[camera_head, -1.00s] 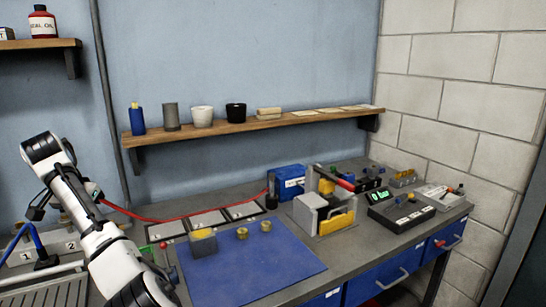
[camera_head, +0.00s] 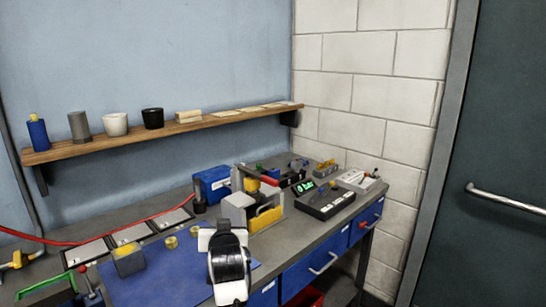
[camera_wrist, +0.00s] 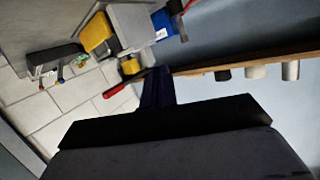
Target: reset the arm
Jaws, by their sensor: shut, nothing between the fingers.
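My white and black arm (camera_head: 228,265) rises from the bottom of the head view, in front of the blue mat. My gripper's fingertips cannot be made out there. In the wrist view my gripper (camera_wrist: 157,88) shows as a dark shape, its narrow fingers together and nothing seen between them. The wrist view is tilted, with the bench items near its top. No contact between the gripper and any object shows.
The bench holds a blue mat (camera_head: 150,272), a grey and yellow tool caddy (camera_head: 265,217), a blue box (camera_head: 212,184) and a black device (camera_head: 325,201). A wall shelf (camera_head: 170,130) carries cups and bottles. A dark door (camera_head: 490,150) stands right.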

